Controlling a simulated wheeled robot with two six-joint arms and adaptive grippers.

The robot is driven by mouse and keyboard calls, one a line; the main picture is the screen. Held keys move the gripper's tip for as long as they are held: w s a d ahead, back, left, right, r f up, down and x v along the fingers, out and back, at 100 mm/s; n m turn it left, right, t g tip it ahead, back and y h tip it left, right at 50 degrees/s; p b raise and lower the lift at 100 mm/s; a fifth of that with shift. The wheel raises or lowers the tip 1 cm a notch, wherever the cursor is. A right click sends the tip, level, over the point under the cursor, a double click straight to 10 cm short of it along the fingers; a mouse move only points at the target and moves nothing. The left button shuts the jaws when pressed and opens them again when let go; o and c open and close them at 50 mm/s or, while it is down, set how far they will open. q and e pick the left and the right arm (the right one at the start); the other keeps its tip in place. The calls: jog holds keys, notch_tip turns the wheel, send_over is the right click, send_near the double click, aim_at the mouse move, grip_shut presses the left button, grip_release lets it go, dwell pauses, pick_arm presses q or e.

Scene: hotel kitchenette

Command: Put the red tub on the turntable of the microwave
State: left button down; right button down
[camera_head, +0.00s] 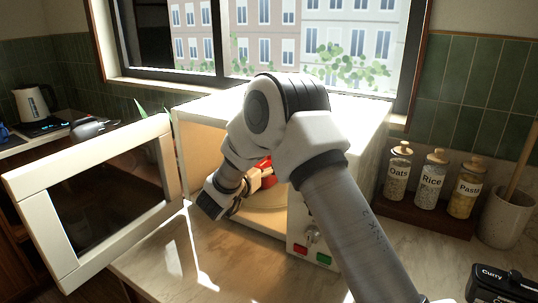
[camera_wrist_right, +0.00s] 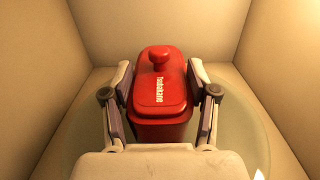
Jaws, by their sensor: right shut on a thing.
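The red tub (camera_wrist_right: 160,110), with a knobbed lid and white lettering, is inside the microwave (camera_head: 352,150). My right gripper (camera_wrist_right: 160,88) is shut on it, one finger on each side. In the head view only a small part of the tub (camera_head: 264,164) shows behind my right arm. The round glass turntable (camera_wrist_right: 245,128) lies under the tub; its edge also shows in the head view (camera_head: 268,200). I cannot tell whether the tub touches it or hangs just above. My left gripper is not in view.
The microwave door (camera_head: 167,165) stands wide open to the left. Jars of oats (camera_head: 397,175), rice (camera_head: 431,182) and pasta (camera_head: 466,190) stand on a rack at right, beside a utensil crock (camera_head: 504,218). A kettle (camera_head: 34,105) is far left. The counter before the microwave is clear.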

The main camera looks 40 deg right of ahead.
jog(key=shift+r+v, duration=0.2)
jog(key=shift+v, duration=0.8)
jog(key=shift+a, duration=0.1)
jog(key=shift+d+f+b, duration=0.2)
jog(key=shift+f+b, duration=0.05)
jog(key=shift+b, duration=0.1)
jog(key=shift+c, duration=1.5)
grip_release()
jog(key=shift+w+d+f, duration=0.1)
jog(key=shift+w+d, duration=0.05)
jog(key=shift+d, duration=0.15)
jog(key=shift+a+r, duration=0.2)
jog(key=shift+a, duration=0.05)
jog(key=shift+a+r+p, duration=0.1)
jog(key=shift+p, duration=0.2)
jog(key=b+v, duration=0.2)
jog(key=v, duration=0.9)
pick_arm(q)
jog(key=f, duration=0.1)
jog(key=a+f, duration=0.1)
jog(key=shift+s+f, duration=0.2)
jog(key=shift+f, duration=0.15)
pick_arm(e)
jog(key=shift+s+a, duration=0.3)
